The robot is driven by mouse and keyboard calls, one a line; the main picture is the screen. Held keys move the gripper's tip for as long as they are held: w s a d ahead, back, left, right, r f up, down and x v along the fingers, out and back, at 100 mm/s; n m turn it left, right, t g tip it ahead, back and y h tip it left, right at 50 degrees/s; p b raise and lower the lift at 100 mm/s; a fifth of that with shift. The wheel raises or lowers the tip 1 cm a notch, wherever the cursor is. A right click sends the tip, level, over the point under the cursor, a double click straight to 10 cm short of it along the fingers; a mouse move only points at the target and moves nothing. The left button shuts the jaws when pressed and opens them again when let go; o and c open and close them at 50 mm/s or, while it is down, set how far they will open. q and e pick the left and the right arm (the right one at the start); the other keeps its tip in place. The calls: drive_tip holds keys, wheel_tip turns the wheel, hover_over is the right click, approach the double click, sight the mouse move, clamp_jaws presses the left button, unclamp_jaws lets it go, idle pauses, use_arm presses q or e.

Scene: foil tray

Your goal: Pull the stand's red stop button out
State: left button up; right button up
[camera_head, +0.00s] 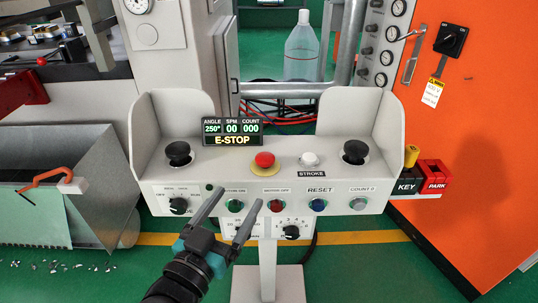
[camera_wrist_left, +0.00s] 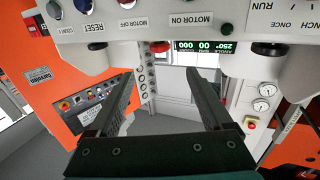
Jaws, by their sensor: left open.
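The stand's red stop button (camera_head: 264,159) is a mushroom head on a yellow disc, on top of the grey control stand (camera_head: 330,157). Its red head also shows in the wrist view (camera_wrist_left: 160,46), beyond my fingertips. The stand's display (camera_head: 231,133) reads E-STOP. My left gripper (camera_head: 240,196) is open and empty, in front of the stand's front panel, lower than the stop button and a little left of it. In the wrist view its two fingers (camera_wrist_left: 160,74) are spread wide with nothing between them. My right gripper is not in view.
Black knobs (camera_head: 178,153) and (camera_head: 354,151) flank the stop button, with a white STROKE button (camera_head: 309,159) beside it. Several buttons and selectors line the front panel. Raised grey side guards stand at both ends. An orange cabinet (camera_head: 480,130) is at the right.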

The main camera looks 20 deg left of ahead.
sight(261, 163)
use_arm(q)
drive_tip(key=w+b, duration=0.1)
drive_tip(key=w, duration=0.3)
drive_tip(key=w+d+b, duration=0.1)
drive_tip(key=w, duration=0.3)
drive_tip(key=w+b, duration=0.1)
drive_tip(key=w, duration=0.3)
drive_tip(key=shift+w+d+f, duration=0.1)
drive_tip(key=shift+w+d, duration=0.1)
drive_tip(key=shift+w, duration=0.2)
drive_tip(key=shift+w+d+b, duration=0.15)
drive_tip(key=shift+w+b, duration=0.3)
drive_tip(key=shift+w, duration=0.45)
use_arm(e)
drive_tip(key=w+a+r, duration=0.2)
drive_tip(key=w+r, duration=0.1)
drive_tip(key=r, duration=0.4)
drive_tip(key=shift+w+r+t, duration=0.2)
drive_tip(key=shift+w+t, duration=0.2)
use_arm(q)
clamp_jaws()
